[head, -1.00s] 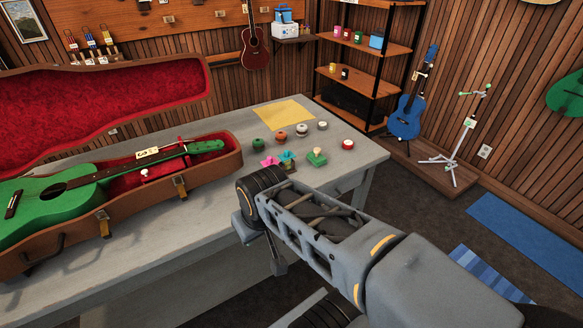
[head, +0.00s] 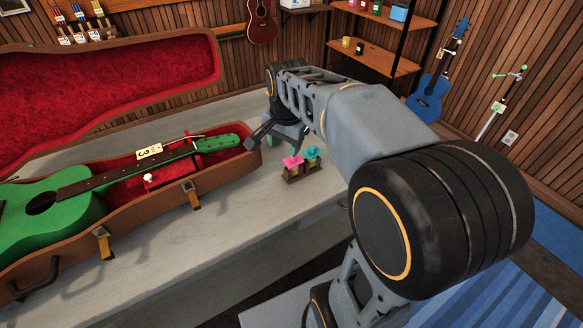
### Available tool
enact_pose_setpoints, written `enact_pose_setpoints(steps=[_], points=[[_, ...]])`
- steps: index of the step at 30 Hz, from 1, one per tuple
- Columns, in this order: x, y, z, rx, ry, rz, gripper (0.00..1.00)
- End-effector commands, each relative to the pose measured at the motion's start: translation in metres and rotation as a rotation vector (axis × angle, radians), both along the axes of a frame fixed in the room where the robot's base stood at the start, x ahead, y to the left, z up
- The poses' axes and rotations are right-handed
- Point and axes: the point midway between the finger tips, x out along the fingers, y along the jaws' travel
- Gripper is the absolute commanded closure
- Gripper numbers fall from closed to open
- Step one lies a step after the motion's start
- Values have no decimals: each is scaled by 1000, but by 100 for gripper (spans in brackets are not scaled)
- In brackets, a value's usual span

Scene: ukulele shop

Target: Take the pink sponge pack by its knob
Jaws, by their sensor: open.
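The pink sponge pack (head: 292,162) stands in a small brown holder (head: 292,179) on the grey workbench. A teal pack (head: 312,153) stands beside it on the right in the same holder. The pink pack's knob is too small to make out clearly. My gripper (head: 277,142) is open, with its dark fingers pointing down over the bench. In the picture it is just above and behind the pink pack, apart from it. I cannot tell its exact height.
An open guitar case (head: 150,228) with red lining holds a green ukulele (head: 50,205) left of the gripper. My arm hides much of the bench's back right. The bench front near the holder is clear. A blue ukulele (head: 430,97) stands by the wall.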

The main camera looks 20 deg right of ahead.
Motion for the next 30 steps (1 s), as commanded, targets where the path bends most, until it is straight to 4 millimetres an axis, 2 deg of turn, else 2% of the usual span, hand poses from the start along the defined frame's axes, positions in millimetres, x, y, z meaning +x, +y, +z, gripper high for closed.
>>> enact_pose_setpoints(steps=[1, 6, 12, 18, 24, 30], points=[[20, -12, -4, 20, 23, -143, 48], [66, -44, -9, 70, 79, -576, 48], [95, -65, -17, 93, 112, -879, 48], [103, -71, -43, 97, 126, -974, 48], [104, -70, -78, 97, 126, -974, 48], [104, -70, -99, 98, 123, -972, 48]])
